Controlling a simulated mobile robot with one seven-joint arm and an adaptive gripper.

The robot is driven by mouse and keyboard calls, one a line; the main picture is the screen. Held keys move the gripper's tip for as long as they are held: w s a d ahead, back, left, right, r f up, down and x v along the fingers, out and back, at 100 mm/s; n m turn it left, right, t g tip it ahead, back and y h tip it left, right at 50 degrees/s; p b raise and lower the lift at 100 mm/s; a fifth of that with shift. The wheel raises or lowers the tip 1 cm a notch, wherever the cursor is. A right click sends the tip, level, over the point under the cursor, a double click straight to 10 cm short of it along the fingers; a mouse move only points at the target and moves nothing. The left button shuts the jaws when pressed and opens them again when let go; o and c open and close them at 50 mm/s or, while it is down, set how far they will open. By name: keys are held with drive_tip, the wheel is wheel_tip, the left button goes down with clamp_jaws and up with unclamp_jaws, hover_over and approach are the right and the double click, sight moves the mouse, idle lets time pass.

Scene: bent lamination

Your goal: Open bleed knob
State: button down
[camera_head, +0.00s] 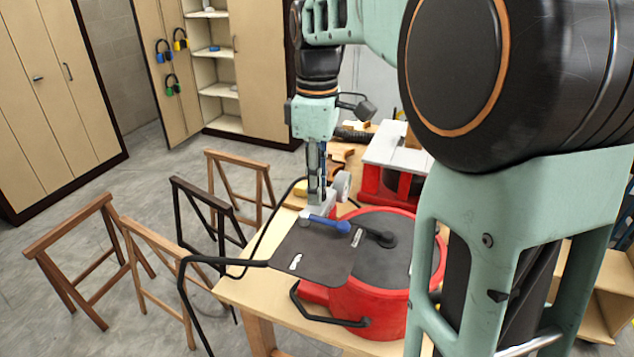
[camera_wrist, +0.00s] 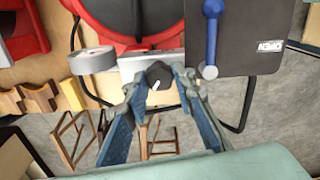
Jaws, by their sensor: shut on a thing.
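The bleed knob (camera_wrist: 158,76) is a small black knob with a white mark, on a light grey block, in the wrist view. My gripper (camera_wrist: 160,80) has its two blue fingers on either side of the knob and is shut on it. In the head view my gripper (camera_head: 316,200) points down at the edge of the red vessel (camera_head: 373,305); the knob is hidden there. A blue-handled lever (camera_wrist: 212,35) stands to the right of the knob, near an OPEN label (camera_wrist: 243,49) on the dark plate (camera_wrist: 240,25). The lever (camera_head: 328,223) also shows in the head view.
A round grey gauge-like part (camera_wrist: 92,60) sits left of the knob. The vessel stands on a wooden table (camera_head: 235,290), with a black hose beside it. A red machine with a white top (camera_head: 395,150) stands behind. Wooden trestles (camera_head: 75,240) stand on the floor at left.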

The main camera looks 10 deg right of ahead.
drive_tip(key=n, duration=0.6)
drive_tip(key=shift+n, duration=0.3)
idle(0.4)
drive_tip(key=c, duration=1.6)
unclamp_jaws()
wheel_tip(320, 180, up, 12)
